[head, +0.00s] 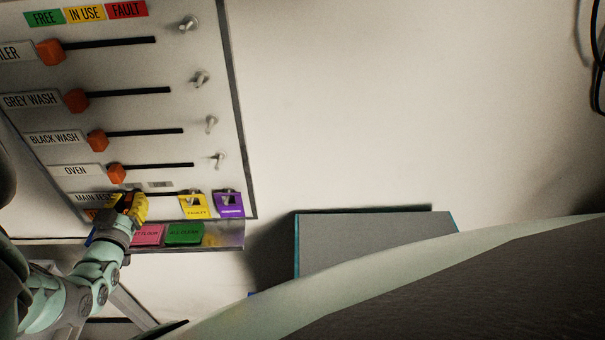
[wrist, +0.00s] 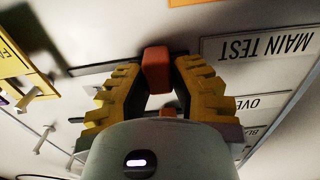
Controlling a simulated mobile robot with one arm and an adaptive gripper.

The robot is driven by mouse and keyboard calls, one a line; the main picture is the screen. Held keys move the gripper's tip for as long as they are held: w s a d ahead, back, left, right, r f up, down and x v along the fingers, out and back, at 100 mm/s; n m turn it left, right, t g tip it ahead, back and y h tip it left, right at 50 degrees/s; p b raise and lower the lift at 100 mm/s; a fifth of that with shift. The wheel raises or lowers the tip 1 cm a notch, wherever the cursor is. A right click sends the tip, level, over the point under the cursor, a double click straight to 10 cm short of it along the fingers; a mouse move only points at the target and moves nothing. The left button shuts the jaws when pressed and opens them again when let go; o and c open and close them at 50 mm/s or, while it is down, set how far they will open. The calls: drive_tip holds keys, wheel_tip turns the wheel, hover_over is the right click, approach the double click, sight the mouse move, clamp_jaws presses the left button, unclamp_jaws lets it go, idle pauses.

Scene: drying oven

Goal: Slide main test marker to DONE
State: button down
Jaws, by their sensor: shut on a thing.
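The orange main test marker (wrist: 157,68) is between my gripper's yellow ribbed fingers in the wrist view, beside the MAIN TEST label (wrist: 262,46). My gripper (wrist: 158,64) is shut on it. In the head view my gripper (head: 128,205) is at the bottom row of the board (head: 215,120), at the left part of the main test slot (head: 170,193), and hides the marker. The slot runs on to the right of the gripper. It also shows left of the marker in the wrist view (wrist: 95,68). I cannot read DONE in either view.
Above are the oven marker (head: 116,173) and other orange sliders. A yellow FAULTY tag (head: 194,207) and a purple tag (head: 229,205) hang at the right of the bottom row.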

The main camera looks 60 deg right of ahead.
sight(150, 192)
drive_tip(key=s+d+p, duration=0.2)
drive_tip(key=s, duration=0.1)
drive_tip(key=shift+d+r, duration=0.15)
drive_tip(key=shift+d, duration=0.05)
drive_tip(key=c, duration=0.8)
unclamp_jaws()
drive_tip(key=shift+a, duration=0.1)
drive_tip(key=shift+v, duration=5.9)
